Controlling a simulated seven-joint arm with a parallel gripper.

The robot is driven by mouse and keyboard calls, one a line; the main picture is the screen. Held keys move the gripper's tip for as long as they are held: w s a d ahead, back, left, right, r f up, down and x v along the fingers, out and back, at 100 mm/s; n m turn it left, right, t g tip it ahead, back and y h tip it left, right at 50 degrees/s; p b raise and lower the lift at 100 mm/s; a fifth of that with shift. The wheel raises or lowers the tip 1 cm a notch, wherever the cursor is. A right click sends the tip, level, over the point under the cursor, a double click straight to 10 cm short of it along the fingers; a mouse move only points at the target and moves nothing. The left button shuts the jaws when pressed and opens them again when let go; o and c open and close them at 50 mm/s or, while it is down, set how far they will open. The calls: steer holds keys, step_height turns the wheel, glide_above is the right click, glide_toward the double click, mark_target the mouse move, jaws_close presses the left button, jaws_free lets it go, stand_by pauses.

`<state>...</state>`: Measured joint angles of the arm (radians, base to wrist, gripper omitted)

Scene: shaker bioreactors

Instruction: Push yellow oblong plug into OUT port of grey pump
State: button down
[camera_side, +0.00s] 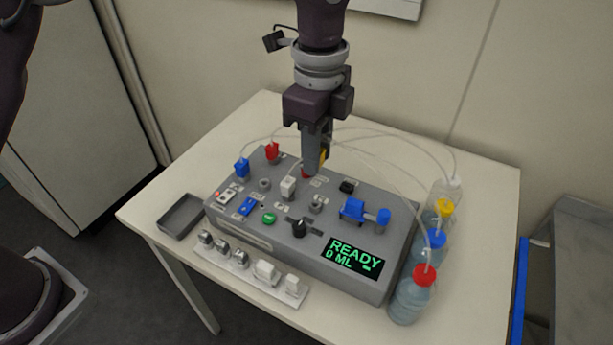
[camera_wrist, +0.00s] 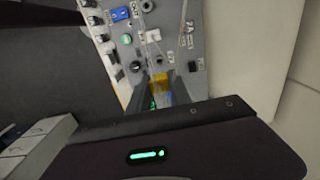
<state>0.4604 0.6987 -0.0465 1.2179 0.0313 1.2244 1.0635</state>
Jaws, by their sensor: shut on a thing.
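My gripper (camera_side: 317,160) points down over the back part of the grey pump (camera_side: 290,257). It is shut on the yellow plug (camera_side: 324,154), which shows between the fingers. In the wrist view, the yellow plug (camera_wrist: 161,82) sits between the fingertips of my gripper (camera_wrist: 160,92). A thin clear tube runs near it. The plug's lower end and the spot beneath it are partly hidden by the fingers, so I cannot tell if it touches a port.
A red plug (camera_side: 272,151), a blue plug (camera_side: 241,168) and a white plug (camera_side: 288,188) stand on the pump. A blue clamp (camera_side: 354,209) is at its right. Capped bottles (camera_side: 410,300) line the right side. An empty grey tray (camera_side: 180,216) lies left.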

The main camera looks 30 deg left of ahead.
steer(key=shift+r, duration=0.2)
stand_by(0.3)
steer(key=shift+a+f, duration=1.35)
steer(key=shift+a, duration=0.5)
steer(key=shift+a+f, duration=1.3)
steer(key=shift+a, duration=0.6)
steer(key=shift+a+f, duration=1.35)
steer(key=shift+a, duration=0.5)
steer(key=shift+f, duration=1)
steer(key=c, duration=1.1)
jaws_free()
